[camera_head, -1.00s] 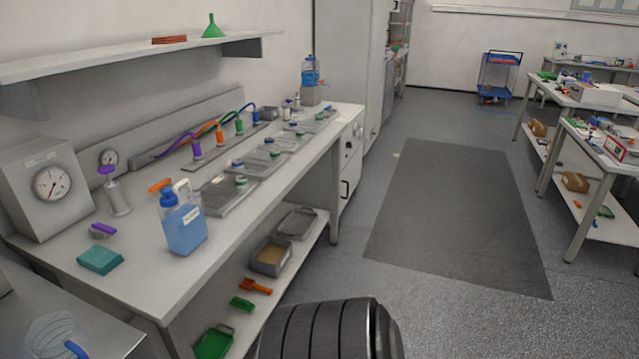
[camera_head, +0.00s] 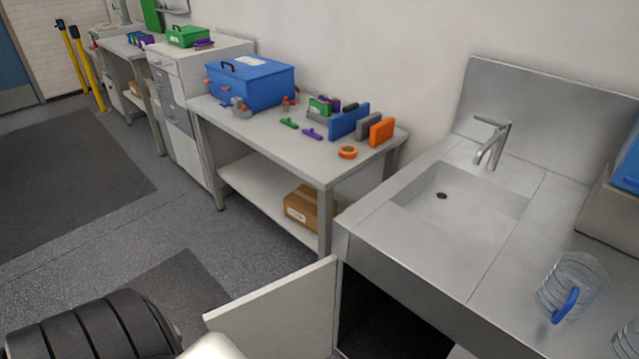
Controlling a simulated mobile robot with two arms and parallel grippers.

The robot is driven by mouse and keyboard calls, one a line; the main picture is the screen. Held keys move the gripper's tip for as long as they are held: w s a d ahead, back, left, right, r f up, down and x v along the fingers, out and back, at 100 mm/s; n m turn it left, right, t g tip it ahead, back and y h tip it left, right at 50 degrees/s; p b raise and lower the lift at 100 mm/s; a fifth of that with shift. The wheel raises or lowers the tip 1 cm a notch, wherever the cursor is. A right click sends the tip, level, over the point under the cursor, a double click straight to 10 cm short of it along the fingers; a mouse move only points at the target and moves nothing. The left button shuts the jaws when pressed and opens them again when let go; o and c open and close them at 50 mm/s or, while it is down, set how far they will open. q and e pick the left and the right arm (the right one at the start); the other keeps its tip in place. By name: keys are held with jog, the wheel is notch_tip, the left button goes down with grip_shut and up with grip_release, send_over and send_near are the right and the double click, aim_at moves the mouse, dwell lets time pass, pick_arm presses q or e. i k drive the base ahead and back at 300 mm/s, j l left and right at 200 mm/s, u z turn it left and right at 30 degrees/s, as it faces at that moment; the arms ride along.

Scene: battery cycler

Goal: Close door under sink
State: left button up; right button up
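The sink (camera_head: 465,201) is set in a grey metal counter at the right, with a tap (camera_head: 491,143) behind it. The door under the sink (camera_head: 285,318) is a white panel standing open, swung out to the left of the dark cabinet opening (camera_head: 385,322). My black ribbed arm link shows at the bottom left, with a pale part of mine near the door's lower left end. I cannot tell whether that part touches the door. Neither gripper is in view.
Floor (camera_head: 150,225) is free at left.

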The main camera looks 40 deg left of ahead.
aim_at(280, 334)
jog(key=k+j+z, duration=0.1)
jog(key=j+z, duration=0.15)
jog(key=k+j+z, duration=0.1)
jog(key=j+z, duration=0.2)
jog(key=j, duration=0.2)
jog(key=k+j+z, duration=0.25)
jog(key=k+j, duration=0.25)
jog(key=j, duration=0.25)
jog(key=k+j+z, duration=0.15)
jog(key=j, duration=0.35)
jog(key=k+j, duration=0.4)
jog(key=k+j+z, duration=0.1)
jog(key=k+j, duration=0.15)
jog(key=j, duration=0.25)
jog(key=k+j, duration=0.3)
jog(key=j, duration=0.15)
jog(key=z, duration=0.05)
